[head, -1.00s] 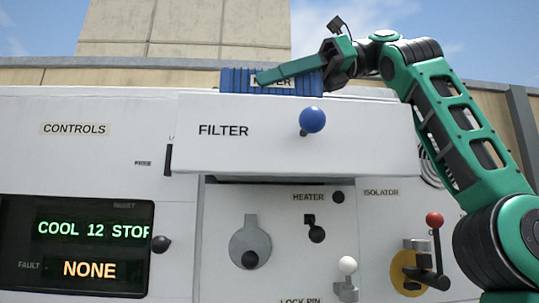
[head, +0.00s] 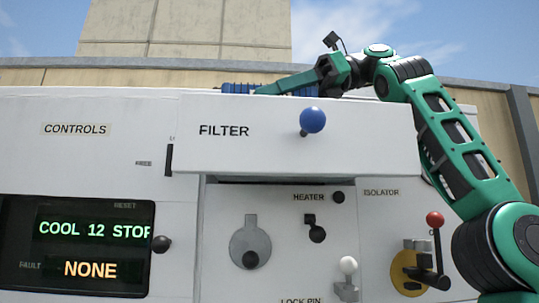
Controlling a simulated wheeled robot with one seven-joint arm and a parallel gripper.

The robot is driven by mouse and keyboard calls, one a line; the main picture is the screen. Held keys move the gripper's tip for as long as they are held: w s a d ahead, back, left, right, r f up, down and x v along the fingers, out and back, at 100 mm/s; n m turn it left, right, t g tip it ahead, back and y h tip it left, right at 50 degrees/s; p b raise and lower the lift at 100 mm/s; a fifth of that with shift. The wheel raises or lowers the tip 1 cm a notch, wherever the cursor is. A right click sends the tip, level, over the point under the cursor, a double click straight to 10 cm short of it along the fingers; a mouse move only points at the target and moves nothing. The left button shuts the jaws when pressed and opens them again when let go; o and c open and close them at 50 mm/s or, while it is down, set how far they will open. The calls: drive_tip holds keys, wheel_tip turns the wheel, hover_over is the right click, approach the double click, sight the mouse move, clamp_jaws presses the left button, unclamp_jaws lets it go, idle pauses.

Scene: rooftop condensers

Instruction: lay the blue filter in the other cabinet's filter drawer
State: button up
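The blue filter (head: 238,88) shows just above the top edge of the filter drawer (head: 250,153), with most of it hidden behind the drawer's white front. The drawer is pulled out and has a blue ball knob (head: 312,120). My gripper (head: 268,88) reaches over the drawer from the right, with a green finger lying across the filter. The filter appears held by my gripper, though the far finger is hidden. Whether the filter touches the drawer floor cannot be seen.
The white cabinet front carries a controls display (head: 92,248) reading "COOL 12 STOP" and "NONE". Below the drawer are a grey round latch (head: 250,232), a white-knobbed lock pin (head: 348,266) and a red-knobbed isolator handle (head: 434,219). Open sky lies above.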

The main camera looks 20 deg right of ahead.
drive_tip(key=shift+s+d+f, duration=0.1)
drive_tip(key=shift+s+f, duration=0.1)
drive_tip(key=shift+f, duration=0.4)
drive_tip(key=shift+s+f, duration=0.15)
drive_tip(key=shift+f, duration=4.15)
drive_tip(key=shift+w+f, duration=0.15)
drive_tip(key=shift+f, duration=0.3)
drive_tip(key=shift+f, duration=0.2)
drive_tip(key=o, duration=1.1)
